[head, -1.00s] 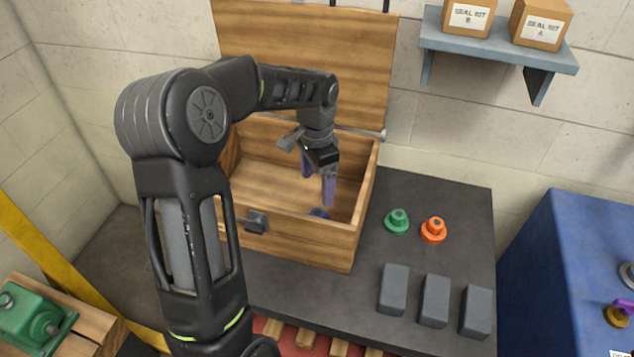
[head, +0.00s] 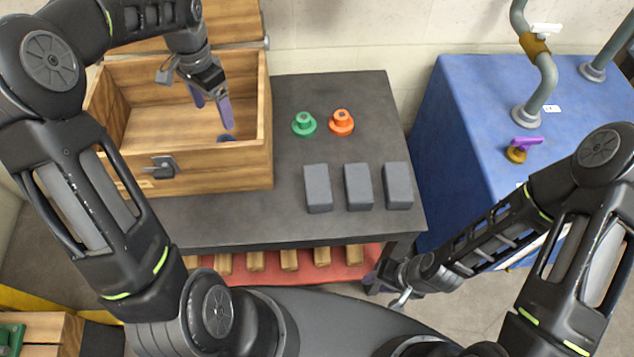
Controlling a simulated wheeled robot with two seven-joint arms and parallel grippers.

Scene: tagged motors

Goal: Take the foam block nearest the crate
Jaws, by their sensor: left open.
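Three grey foam blocks stand in a row on the dark table (head: 290,227): the left block (head: 318,188), the middle block (head: 358,187) and the right block (head: 397,185). The left block is nearest the open wooden crate (head: 225,172). My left gripper (head: 213,110) is open, with its purple fingers pointing down inside the crate's opening. It is left of and behind the blocks, apart from them. My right gripper (head: 385,288) is low, in front of the table's front right corner. Its fingers are small and partly hidden, so its opening is unclear.
A green knob (head: 304,124) and an orange knob (head: 341,122) stand behind the blocks. A blue cabinet (head: 455,130) with pipes stands at the right. The table in front of the blocks is bare.

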